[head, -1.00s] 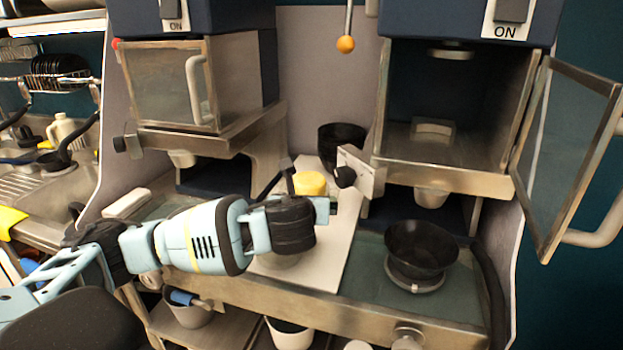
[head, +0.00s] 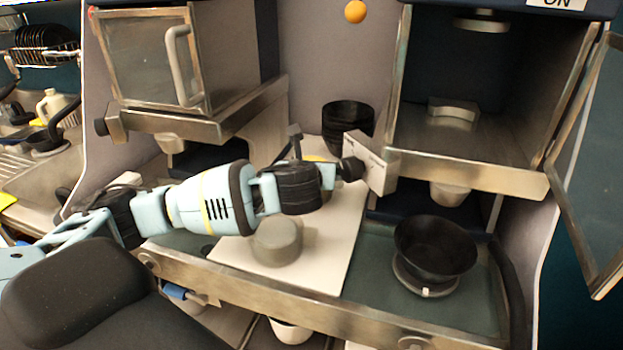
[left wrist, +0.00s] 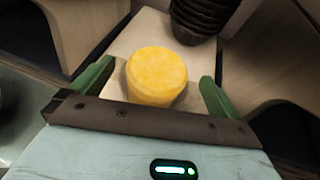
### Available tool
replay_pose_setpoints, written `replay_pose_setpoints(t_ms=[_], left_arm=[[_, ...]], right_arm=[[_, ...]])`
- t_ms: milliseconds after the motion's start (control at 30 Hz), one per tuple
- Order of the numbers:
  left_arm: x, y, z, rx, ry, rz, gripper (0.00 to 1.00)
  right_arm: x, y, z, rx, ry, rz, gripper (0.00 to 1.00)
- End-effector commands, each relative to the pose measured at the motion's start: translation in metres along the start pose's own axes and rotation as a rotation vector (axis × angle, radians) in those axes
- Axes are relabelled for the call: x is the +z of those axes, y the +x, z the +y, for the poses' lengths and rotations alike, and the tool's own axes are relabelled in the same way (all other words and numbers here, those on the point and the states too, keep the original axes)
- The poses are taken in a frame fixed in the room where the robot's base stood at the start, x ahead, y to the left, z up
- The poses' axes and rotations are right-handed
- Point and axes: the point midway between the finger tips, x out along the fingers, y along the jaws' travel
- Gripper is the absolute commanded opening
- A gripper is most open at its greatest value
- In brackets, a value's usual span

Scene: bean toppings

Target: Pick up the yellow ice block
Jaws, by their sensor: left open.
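The yellow ice block (left wrist: 156,76) is a short round cylinder standing on the pale board, seen in the left wrist view between my left gripper's two green fingers. My left gripper (left wrist: 152,85) is open, with a gap on each side of the block; I cannot tell how far down the fingers reach. In the head view my left gripper (head: 328,175) hides most of the block, and only a thin yellow edge (head: 315,158) shows behind it. My right gripper is not in view.
A stack of black bowls (head: 347,125) stands behind the block. A grey round block (head: 277,241) sits nearer on the pale board (head: 335,245). A black bowl (head: 434,247) stands to the right. Machines with metal housings flank the board, the right one with an open door (head: 590,170).

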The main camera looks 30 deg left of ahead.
Motion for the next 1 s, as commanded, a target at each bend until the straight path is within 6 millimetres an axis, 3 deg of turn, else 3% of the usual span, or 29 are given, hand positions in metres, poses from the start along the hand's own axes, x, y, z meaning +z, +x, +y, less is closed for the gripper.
replay_pose_setpoints(t_ms=[233,600,900,1000], left_arm=[[-0.001,0.009,0.0,0.0,0.0,-0.001,1.0],[-0.003,0.051,0.001,0.001,-0.001,-0.002,1.0],[-0.004,0.055,0.001,-0.001,0.0,-0.001,1.0],[-0.004,0.055,0.001,-0.001,0.0,-0.001,0.9]], right_arm=[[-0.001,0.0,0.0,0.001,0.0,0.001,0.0],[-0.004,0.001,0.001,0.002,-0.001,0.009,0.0],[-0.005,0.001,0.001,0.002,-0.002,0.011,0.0],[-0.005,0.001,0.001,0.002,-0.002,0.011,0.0]])
